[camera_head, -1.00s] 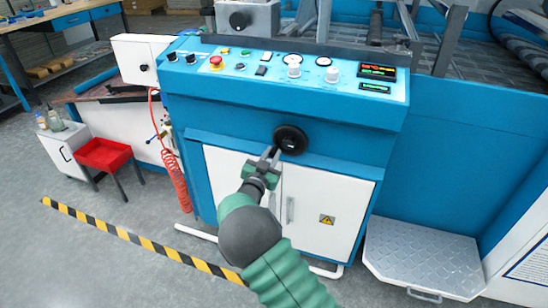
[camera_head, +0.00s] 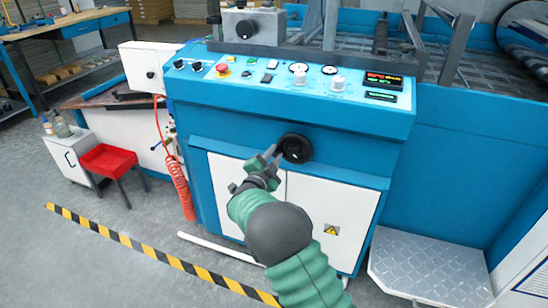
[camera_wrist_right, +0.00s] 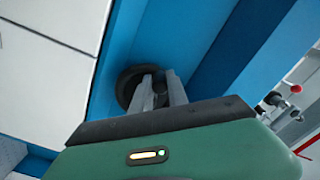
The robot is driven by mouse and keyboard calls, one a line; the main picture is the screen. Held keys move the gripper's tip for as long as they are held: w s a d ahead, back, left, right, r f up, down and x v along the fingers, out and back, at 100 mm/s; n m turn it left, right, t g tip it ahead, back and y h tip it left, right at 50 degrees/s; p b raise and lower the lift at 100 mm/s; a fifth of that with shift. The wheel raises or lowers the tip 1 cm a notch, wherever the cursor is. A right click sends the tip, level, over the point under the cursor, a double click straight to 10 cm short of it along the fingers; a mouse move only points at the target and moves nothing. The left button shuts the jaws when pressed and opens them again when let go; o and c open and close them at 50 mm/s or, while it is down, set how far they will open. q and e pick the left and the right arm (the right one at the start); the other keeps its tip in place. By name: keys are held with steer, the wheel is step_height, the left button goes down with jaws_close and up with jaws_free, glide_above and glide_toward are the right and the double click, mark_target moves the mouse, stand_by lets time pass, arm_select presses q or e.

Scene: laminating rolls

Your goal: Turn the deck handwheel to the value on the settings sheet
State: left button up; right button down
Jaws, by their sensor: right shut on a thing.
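The deck handwheel (camera_head: 295,148) is a black round wheel on the blue front of the machine, above the white cabinet doors. My right gripper (camera_head: 272,155) reaches it from the lower left, with its fingertips at the wheel's left edge. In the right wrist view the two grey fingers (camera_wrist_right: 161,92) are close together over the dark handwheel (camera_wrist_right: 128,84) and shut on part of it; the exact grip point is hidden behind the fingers. My left gripper is not in view. No settings sheet can be made out.
The control panel (camera_head: 290,80) with knobs, gauges, a red emergency button (camera_head: 223,70) and a lit display (camera_head: 383,80) lies above the handwheel. A metal step (camera_head: 430,265) stands at right. A red tray (camera_head: 107,160) and coiled red hose (camera_head: 181,188) are at left.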

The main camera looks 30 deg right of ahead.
steer(key=shift+r, duration=0.1)
stand_by(0.3)
steer(key=c, duration=1.3)
jaws_free()
steer(key=p+v, duration=0.5)
steer(key=v, duration=1.2)
steer(key=shift+w, duration=0.2)
